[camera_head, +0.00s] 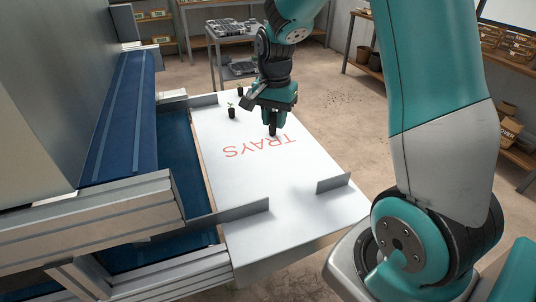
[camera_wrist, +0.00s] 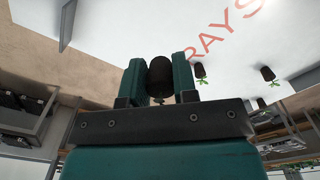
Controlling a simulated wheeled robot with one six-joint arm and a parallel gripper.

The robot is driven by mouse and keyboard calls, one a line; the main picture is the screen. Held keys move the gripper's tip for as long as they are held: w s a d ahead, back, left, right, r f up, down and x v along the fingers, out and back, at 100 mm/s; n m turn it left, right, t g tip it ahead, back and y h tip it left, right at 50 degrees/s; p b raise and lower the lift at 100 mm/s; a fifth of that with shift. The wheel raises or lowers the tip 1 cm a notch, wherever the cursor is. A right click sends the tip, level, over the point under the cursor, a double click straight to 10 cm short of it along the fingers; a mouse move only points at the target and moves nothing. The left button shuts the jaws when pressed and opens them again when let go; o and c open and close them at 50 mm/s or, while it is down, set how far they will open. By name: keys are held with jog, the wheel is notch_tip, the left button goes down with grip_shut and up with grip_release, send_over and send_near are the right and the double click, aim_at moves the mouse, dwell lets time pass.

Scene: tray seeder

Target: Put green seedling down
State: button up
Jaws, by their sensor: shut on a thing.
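My gripper (camera_head: 273,127) points down over the white table (camera_head: 255,195), beside the red TRAYS lettering. In the wrist view its two teal fingers (camera_wrist: 160,72) are shut on the sides of a dark seedling pot (camera_wrist: 160,80). The held seedling's leaves are mostly hidden. I cannot tell whether the pot touches the table. Two other seedlings in dark pots with green leaves stand upright on the table, to the left of my gripper: a nearer one (camera_head: 231,112) and a farther one (camera_head: 240,90). Both also show in the wrist view, at right.
A blue conveyor machine (camera_head: 120,115) borders the table on the left. Low grey metal guides (camera_head: 333,183) stand on the table's edges. The table's front and middle are clear. A grey cart (camera_head: 232,45) with trays stands behind, and shelves line the walls.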

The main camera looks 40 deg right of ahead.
aim_at(274, 169)
notch_tip(274, 169, down, 14)
jog(key=shift+s+f, duration=0.1)
jog(key=shift+f, duration=0.05)
dwell(0.3)
jog(key=shift+f, duration=0.15)
jog(key=o, duration=0.9)
